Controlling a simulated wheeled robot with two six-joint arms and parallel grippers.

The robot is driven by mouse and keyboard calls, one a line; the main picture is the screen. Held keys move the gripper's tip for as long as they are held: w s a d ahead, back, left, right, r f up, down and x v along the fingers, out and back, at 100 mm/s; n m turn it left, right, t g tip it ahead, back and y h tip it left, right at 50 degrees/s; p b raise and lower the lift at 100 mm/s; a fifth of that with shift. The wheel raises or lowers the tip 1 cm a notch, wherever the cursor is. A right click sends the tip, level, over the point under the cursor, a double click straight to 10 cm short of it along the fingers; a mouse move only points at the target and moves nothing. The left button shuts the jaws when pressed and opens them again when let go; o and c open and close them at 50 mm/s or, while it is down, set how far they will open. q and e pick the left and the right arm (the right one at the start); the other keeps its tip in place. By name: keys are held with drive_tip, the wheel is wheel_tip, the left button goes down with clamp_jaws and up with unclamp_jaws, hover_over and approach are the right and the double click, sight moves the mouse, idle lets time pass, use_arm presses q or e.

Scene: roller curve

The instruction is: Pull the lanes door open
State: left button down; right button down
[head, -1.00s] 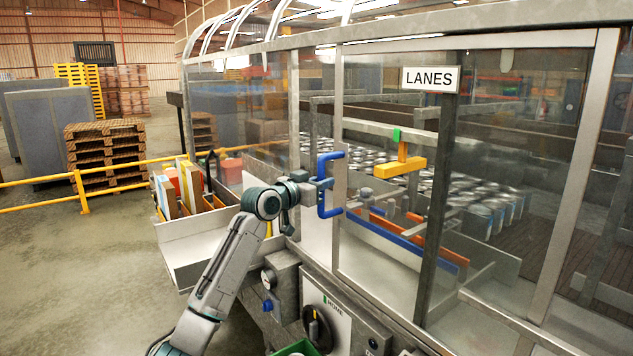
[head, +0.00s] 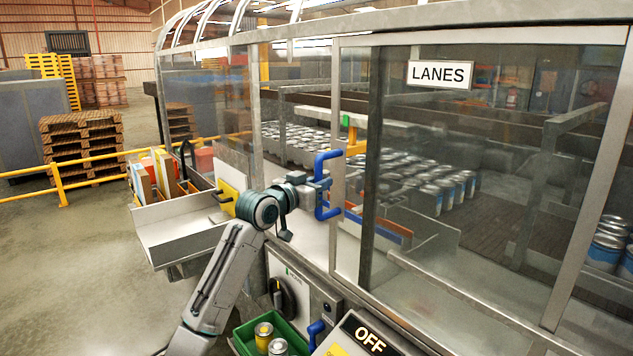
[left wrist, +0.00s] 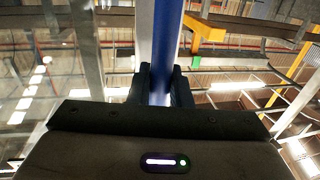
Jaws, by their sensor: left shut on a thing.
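The lanes door (head: 337,110) is a grey-framed clear panel with a LANES sign (head: 440,75). It stands partly open, with a gap to the left of its near edge. Its blue bar handle (head: 322,163) sits upright on that edge. My left gripper (head: 318,185) is shut on the handle's middle. In the left wrist view the blue handle (left wrist: 166,45) runs between the dark fingers (left wrist: 160,88) of the gripper. My right gripper is in neither view.
Rows of cans (head: 410,180) stand behind the panels. A dark post (head: 372,170) shows through the door. Below are a green crate (head: 243,340) with cans, a black knob (head: 282,297) and an OFF panel (head: 370,338). A metal tray (head: 180,240) juts out left.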

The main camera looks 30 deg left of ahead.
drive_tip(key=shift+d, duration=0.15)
use_arm(q)
drive_tip(key=c, duration=1.4)
unclamp_jaws()
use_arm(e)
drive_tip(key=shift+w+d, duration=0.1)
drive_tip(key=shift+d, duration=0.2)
